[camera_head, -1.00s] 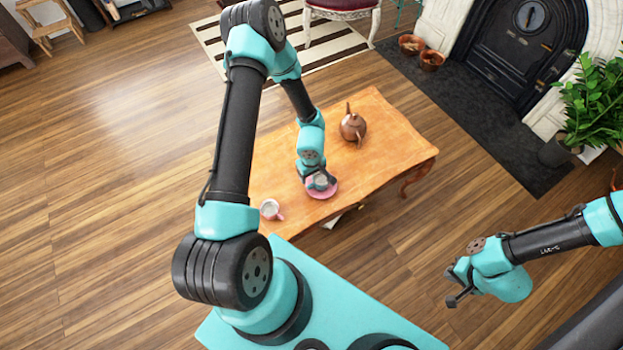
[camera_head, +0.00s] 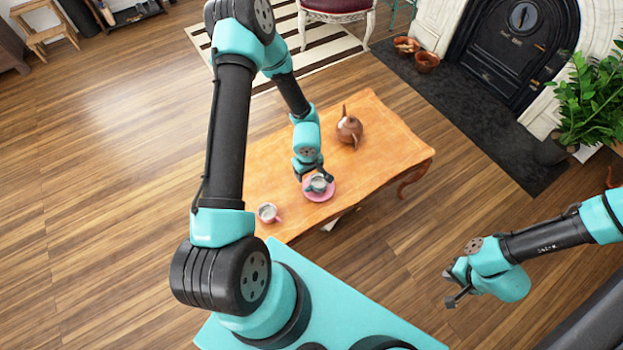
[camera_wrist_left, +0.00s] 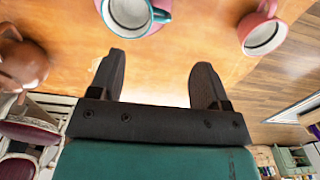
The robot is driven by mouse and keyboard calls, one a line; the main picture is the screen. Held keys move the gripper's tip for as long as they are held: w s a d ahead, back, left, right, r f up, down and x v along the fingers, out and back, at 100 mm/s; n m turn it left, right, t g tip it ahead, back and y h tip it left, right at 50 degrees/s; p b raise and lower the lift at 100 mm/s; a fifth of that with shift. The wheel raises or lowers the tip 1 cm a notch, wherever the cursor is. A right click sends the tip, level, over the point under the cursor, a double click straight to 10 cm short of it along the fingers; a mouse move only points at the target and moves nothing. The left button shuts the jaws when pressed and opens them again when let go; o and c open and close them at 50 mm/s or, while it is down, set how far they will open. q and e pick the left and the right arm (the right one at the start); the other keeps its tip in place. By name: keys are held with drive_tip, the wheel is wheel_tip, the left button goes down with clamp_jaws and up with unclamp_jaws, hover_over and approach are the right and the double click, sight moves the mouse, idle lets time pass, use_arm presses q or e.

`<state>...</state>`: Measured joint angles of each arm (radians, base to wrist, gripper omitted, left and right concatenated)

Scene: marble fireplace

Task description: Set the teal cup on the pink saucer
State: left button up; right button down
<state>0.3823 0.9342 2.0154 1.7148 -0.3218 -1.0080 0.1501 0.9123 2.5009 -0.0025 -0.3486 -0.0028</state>
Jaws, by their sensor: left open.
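The teal cup (camera_head: 319,185) stands upright on the pink saucer (camera_head: 326,194) on the wooden table. In the left wrist view the teal cup (camera_wrist_left: 131,13) is cut off by the top edge, with its handle pointing right; it lies beyond my fingertips. My left gripper (camera_head: 313,174) is right beside the cup in the head view. In the wrist view the left gripper (camera_wrist_left: 158,75) has its fingers wide apart with nothing between them. My right gripper (camera_head: 453,286) hangs over the floor at the right, its fingers apart and empty, far from the cup and saucer.
A pink cup (camera_head: 268,213) stands on the table (camera_head: 375,180) left of the saucer. A brown teapot (camera_head: 349,129) stands toward the back. The table's right part is clear. A plant (camera_head: 590,105) and a fireplace (camera_head: 515,50) are at the far right.

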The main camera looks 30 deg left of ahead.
use_arm(q)
drive_tip(key=s+d+r+m+h, duration=0.3)
drive_tip(key=s+d+m, duration=0.5)
drive_tip(key=m, duration=0.3)
drive_tip(key=shift+d+t+h, duration=0.3)
drive_tip(key=shift+d+h, duration=0.1)
drive_tip(key=shift+d, duration=0.05)
drive_tip(key=shift+s+r, duration=0.1)
